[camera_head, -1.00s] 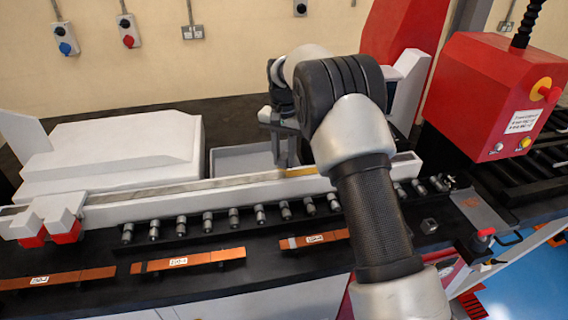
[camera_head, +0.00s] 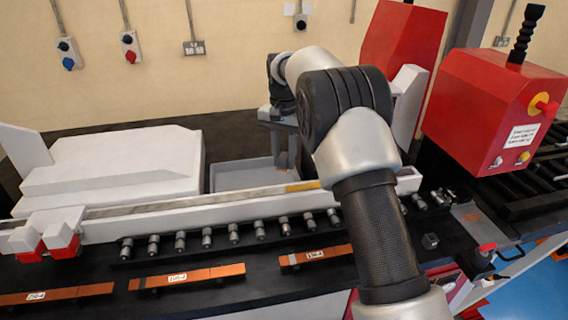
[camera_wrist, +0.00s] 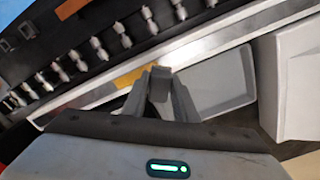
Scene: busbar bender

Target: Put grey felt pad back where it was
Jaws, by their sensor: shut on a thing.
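My gripper (camera_wrist: 160,88) is shut on a small grey block-like piece (camera_wrist: 161,71), which looks like the grey felt pad. The fingers hide most of it. In the head view my gripper (camera_head: 283,158) hangs over the shallow grey tray (camera_head: 232,178), just behind the long rail; the pad cannot be made out clearly there. The tray also shows in the wrist view (camera_wrist: 222,85), to the right of the fingers, and its visible floor looks empty.
The long pale rail (camera_head: 190,212) with a yellow patch (camera_head: 303,186) runs in front of the tray. Several rollers (camera_head: 207,238) and labelled copper bars (camera_head: 187,276) lie nearer. A white housing (camera_head: 120,165) stands left, a red control box (camera_head: 490,110) right.

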